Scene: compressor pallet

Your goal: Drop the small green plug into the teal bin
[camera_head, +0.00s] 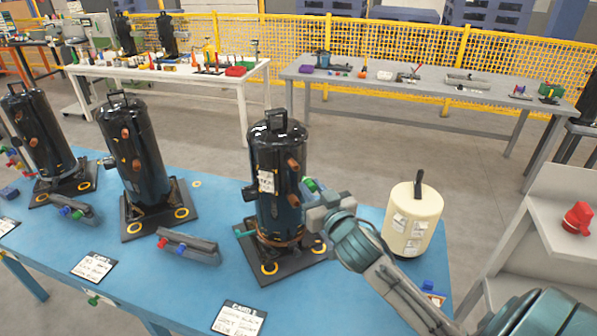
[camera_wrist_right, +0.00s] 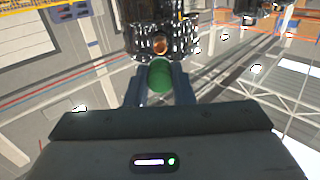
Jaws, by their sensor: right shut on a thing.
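My right gripper (camera_head: 314,189) is at the right side of the nearest black compressor (camera_head: 270,160), at mid height. In the right wrist view, its two fingers (camera_wrist_right: 158,88) are shut on the small green plug (camera_wrist_right: 160,75). A copper-coloured port (camera_wrist_right: 161,46) of the compressor lies just beyond the plug; I cannot tell whether they touch. I cannot make out a teal bin in either view. My left gripper is not in view.
The blue table (camera_head: 150,270) carries more black compressors (camera_head: 130,150), grey parts with coloured plugs (camera_head: 188,246) and label cards (camera_head: 238,318). A cream tank (camera_head: 412,220) stands right of my gripper. A grey shelf (camera_head: 565,185) with a red part (camera_head: 577,218) is at far right.

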